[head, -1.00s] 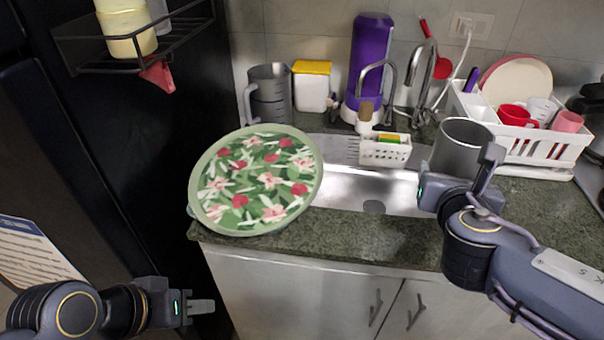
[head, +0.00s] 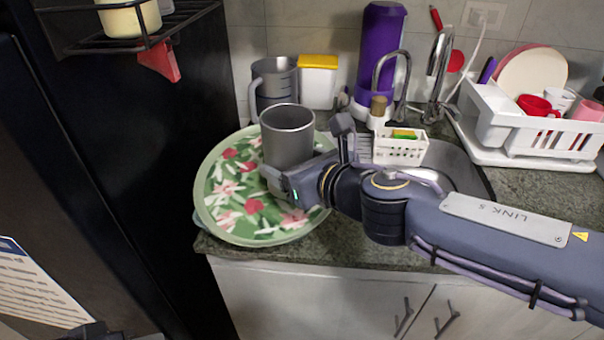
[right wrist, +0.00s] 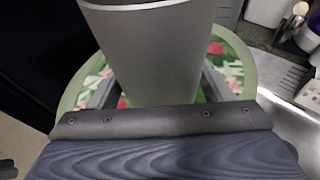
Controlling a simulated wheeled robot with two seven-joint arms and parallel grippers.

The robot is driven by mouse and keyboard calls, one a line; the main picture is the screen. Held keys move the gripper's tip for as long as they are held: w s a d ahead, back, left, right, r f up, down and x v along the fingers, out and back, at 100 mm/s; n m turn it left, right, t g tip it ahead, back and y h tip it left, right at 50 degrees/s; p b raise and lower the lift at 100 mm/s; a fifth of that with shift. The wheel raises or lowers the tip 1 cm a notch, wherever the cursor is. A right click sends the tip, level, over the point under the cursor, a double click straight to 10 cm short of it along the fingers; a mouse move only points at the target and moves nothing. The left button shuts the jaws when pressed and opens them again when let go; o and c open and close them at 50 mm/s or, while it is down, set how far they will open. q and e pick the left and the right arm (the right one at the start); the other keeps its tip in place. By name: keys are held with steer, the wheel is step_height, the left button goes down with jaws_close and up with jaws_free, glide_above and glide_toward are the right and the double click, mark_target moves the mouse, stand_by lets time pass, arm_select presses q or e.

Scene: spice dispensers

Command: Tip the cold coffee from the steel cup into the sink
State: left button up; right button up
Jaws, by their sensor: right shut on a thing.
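In the right wrist view the cup (right wrist: 150,55) stands between the fingers (right wrist: 155,88), with the tray behind. The sink (head: 462,172) is to the right of the cup; my right arm hides much of its basin. Only a sliver of my left arm shows at the bottom left, and its gripper is out of the picture.
The green-rimmed floral tray (head: 218,212) lies on the counter's left part. A grey jug (head: 274,85), a yellow-lidded box (head: 317,82), a purple bottle (head: 380,50), a white sponge caddy (head: 400,151) and the tap (head: 438,70) stand behind. A white dish rack (head: 545,135) is at the right.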

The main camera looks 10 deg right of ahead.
steer(key=shift+a+n+y, duration=0.3)
steer(key=shift+a, duration=0.4)
steer(key=shift+r, duration=0.1)
